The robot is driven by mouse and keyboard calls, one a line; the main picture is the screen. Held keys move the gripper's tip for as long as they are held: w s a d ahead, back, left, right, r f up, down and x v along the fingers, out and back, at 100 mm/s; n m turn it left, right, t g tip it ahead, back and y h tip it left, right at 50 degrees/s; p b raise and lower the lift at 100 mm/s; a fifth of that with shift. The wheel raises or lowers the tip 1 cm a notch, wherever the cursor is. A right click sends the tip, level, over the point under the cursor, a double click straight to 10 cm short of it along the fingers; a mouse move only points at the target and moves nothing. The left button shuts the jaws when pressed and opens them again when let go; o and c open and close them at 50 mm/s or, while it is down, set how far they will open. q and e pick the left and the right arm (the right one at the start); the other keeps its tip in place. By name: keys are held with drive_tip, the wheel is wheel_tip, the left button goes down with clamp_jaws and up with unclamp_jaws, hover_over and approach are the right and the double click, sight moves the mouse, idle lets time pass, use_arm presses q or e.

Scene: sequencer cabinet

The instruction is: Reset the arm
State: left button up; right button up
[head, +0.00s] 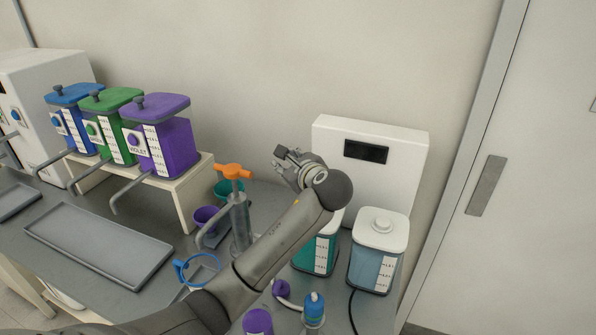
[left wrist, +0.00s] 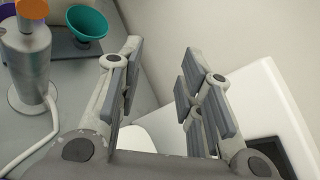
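My left arm reaches from the bottom of the head view up and to the right over the counter. My left gripper (head: 284,158) is raised in front of the wall, just left of the white box with a dark screen (head: 407,160). In the left wrist view the left gripper (left wrist: 155,85) has its two fingers wide apart, with nothing between them. The wall and part of the white box (left wrist: 260,105) show behind the fingers. My right gripper is not in either view.
A grey pump with an orange handle (head: 234,171) stands left of my forearm, near purple (head: 205,219) and teal (left wrist: 87,23) cups. Two white-lidded containers stand right; the nearer is blue-grey (head: 372,268). Blue, green and violet (head: 178,148) dispensers stand left, behind a grey tray (head: 98,250).

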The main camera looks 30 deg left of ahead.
use_arm(q)
drive_tip(key=shift+s+d+m+t+h, duration=0.2)
drive_tip(key=shift+s+d+m, duration=0.05)
drive_tip(key=shift+d, duration=0.5)
drive_tip(key=shift+s+d+m+t+h, duration=0.2)
drive_tip(key=shift+s+d+m, duration=0.05)
drive_tip(key=shift+d, duration=0.45)
